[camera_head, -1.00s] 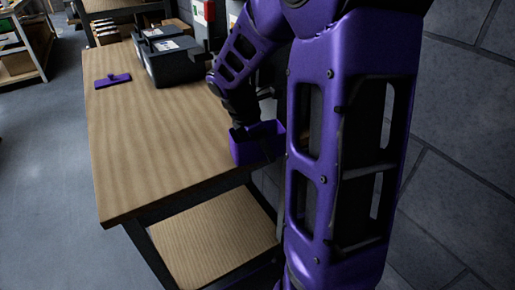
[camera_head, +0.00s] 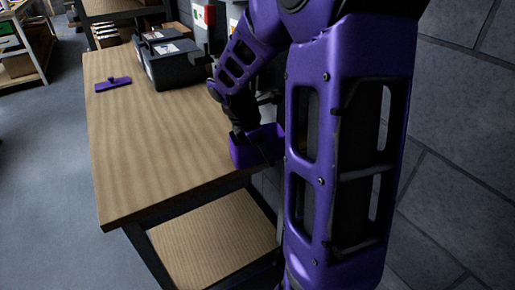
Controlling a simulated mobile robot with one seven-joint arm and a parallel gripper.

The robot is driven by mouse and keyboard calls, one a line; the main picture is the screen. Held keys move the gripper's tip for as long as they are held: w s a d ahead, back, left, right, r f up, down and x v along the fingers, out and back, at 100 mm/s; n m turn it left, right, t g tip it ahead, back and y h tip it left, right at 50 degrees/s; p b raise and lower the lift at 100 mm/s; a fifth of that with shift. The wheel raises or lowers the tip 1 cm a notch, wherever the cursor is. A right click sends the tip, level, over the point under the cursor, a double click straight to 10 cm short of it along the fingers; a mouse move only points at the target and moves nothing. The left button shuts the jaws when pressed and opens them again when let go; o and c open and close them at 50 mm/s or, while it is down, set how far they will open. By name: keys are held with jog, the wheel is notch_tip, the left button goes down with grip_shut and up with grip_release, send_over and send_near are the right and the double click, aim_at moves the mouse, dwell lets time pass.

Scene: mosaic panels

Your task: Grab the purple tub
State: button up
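The purple tub (camera_head: 247,152) stands at the right front part of the wooden table (camera_head: 150,140), close to the table's edge. It is open at the top, and my arm hides part of its right side. My gripper (camera_head: 239,128) reaches down to the tub's left rear rim. The fingers are dark and small in this view, and I cannot tell whether they are closed on the rim or just around it.
A flat purple tool with a handle (camera_head: 113,84) lies at the table's left side. Black toolboxes (camera_head: 178,64) stand at the back. A lower shelf (camera_head: 215,245) sits below the table. A grey block wall (camera_head: 460,150) is on the right. The table's middle is clear.

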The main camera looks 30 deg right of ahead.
grip_shut()
dwell(1.2)
